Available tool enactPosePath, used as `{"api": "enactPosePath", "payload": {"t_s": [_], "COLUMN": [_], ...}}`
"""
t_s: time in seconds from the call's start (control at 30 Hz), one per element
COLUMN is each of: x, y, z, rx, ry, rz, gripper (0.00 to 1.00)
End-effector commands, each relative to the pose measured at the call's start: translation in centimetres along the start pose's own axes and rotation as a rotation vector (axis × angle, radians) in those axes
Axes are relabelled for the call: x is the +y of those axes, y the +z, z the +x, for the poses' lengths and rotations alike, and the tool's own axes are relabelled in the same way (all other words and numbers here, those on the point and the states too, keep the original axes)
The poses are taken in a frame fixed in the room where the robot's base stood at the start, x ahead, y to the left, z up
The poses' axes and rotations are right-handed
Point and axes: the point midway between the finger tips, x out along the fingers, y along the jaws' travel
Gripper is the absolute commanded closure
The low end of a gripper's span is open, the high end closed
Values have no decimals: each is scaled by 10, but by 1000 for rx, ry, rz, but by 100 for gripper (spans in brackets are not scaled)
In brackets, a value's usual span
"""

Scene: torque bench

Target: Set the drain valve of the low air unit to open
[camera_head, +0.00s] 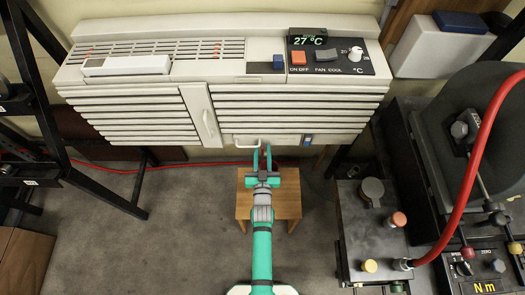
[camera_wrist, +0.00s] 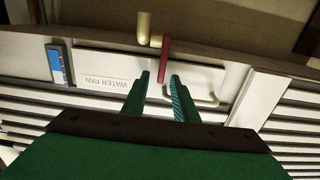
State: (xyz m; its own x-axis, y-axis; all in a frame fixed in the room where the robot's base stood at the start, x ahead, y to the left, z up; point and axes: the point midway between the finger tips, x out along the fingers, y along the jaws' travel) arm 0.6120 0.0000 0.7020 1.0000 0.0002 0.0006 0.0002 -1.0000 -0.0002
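The low air unit (camera_head: 350,92) is the white louvred cabinet against the wall. In the wrist view, a red lever (camera_wrist: 164,62) stands at its bottom edge beside a short cream pipe stub (camera_wrist: 144,27); I take these as the drain valve. In the head view the lever is not clearly seen. My gripper (camera_wrist: 160,75) is open, its two green fingertips on either side of the lever's near end in the wrist view. A gap shows on both sides; I cannot tell the depth. My gripper also shows in the head view (camera_head: 262,149), at the unit's lower front.
A panel marked WATER PAN (camera_wrist: 108,72) with a white wire handle (camera_wrist: 208,98) lies close by the fingers. A blue-faced part (camera_wrist: 58,66) sits beside it. A wooden stool (camera_head: 288,200) stands below my arm. A dark bench (camera_head: 350,225) with a red hose (camera_head: 468,185) is at right.

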Motion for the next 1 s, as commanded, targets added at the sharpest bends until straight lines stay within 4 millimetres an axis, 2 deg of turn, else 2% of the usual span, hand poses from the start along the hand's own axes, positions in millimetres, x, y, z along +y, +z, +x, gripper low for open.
{"api": "enactPosePath", "payload": {"t_s": [0.17, 0.2, 0.3, 0.67, 1.0], "x": [0, 0, 0, 0, 0], "y": [0, 0, 0, 1, 7], "z": [0, 0, 0, -2, -10], "rx": [-1, 0, -1, 16, 165], "ry": [0, 0, 0, 0, 1], "rz": [0, 0, 0, 0, 0], "gripper": [73, 76, 100, 100, 100]}}
